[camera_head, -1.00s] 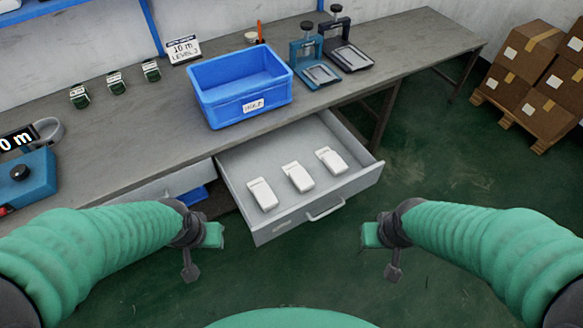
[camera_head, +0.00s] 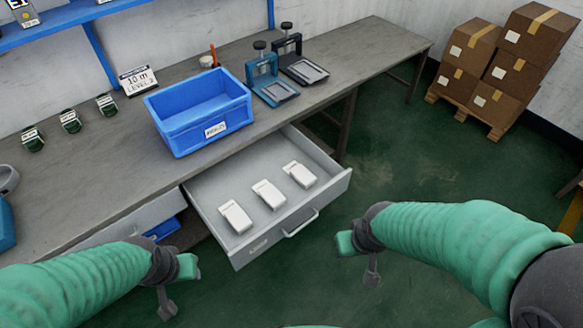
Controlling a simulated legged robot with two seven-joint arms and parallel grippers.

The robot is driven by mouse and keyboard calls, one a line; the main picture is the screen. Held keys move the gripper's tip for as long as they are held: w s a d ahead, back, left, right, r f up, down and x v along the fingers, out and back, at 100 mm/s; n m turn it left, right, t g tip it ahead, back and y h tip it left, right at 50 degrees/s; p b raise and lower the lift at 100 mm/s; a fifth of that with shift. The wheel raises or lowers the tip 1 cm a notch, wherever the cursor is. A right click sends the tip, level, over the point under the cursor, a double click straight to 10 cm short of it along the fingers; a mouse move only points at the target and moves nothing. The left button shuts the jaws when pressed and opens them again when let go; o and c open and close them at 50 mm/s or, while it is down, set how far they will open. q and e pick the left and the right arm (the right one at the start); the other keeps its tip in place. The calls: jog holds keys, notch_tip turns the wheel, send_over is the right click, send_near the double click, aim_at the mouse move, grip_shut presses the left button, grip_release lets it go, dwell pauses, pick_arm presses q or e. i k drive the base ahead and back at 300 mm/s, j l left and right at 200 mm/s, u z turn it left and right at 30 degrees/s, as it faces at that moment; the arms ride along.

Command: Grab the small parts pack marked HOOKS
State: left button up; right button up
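Three white packs lie in a row in the open grey drawer (camera_head: 325,176): a left pack (camera_head: 235,217), a middle pack (camera_head: 269,194) and a right pack (camera_head: 299,174). No marking can be read on any of them, so I cannot tell which is HOOKS. My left gripper (camera_head: 190,267) hangs left of and below the drawer's front, apart from it. My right gripper (camera_head: 344,243) is to the right of the drawer's front, also apart from it. Neither gripper is at a pack. The fingers are too small and turned to show their opening.
A blue bin (camera_head: 198,112) with a white label stands on the workbench (camera_head: 120,166) behind the drawer. Two clamp-like fixtures, one teal (camera_head: 268,81) and one dark (camera_head: 300,66), stand right of it. Stacked cartons (camera_head: 490,65) sit at the far right. Green floor is clear in front.

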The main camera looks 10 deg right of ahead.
aim_at(239, 220)
jog(key=i+j+u, duration=0.1)
jog(key=i+j, duration=0.15)
jog(key=j, duration=0.2)
jog(key=i+j, duration=0.3)
jog(key=j, duration=0.15)
jog(key=i+j+u, duration=0.15)
jog(key=i+j, duration=0.15)
jog(key=j, duration=0.15)
